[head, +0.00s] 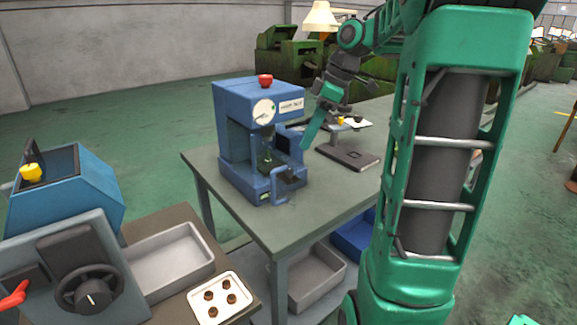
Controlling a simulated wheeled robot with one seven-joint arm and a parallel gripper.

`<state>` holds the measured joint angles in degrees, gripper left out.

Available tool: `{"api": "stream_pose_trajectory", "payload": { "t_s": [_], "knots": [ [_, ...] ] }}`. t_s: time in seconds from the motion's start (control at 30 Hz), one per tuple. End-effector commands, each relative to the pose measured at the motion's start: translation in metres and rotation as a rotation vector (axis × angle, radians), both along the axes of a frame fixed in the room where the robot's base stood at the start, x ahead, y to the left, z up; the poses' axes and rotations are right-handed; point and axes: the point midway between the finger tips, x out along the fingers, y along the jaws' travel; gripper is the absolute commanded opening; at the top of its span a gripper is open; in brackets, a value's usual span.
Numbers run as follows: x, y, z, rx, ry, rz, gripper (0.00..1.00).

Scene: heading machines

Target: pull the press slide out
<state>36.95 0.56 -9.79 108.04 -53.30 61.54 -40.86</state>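The blue press (232,118) stands on the grey-green table, with a red knob on top and a round dial on its front. Its slide (283,174) is low in the press opening, with a blue bent handle (274,190) at the front. How far the slide sits out is hard to tell. My gripper (306,146) comes down from the upper right, beside the press's right side. It is above and to the right of the handle and seems apart from it. Its fingers overlap in this view, so their opening is hidden.
A dark flat base with a stand (347,156) is right of the press. At lower left are a blue machine (68,205) with a black handwheel, a grey bin (172,262) and a white tray (222,293) holding several brown round parts. The table front (270,228) is clear.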

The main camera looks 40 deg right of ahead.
Motion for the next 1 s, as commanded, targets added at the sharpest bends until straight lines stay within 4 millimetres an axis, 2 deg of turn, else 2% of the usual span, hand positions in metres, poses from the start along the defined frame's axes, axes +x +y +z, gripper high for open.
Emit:
{"api": "stream_pose_trajectory", "payload": {
  "t_s": [0.13, 0.23, 0.7, 1.0],
  "knots": [
    [0.007, -0.002, -0.001, -0.002, -0.020, 0.053, 0.38],
    [0.010, 0.003, -0.010, 0.000, -0.019, 0.058, 0.38],
    [0.029, 0.026, -0.081, -0.001, -0.017, 0.058, 0.38],
    [0.033, 0.030, -0.096, -0.003, -0.018, 0.056, 0.38]
  ]
}}
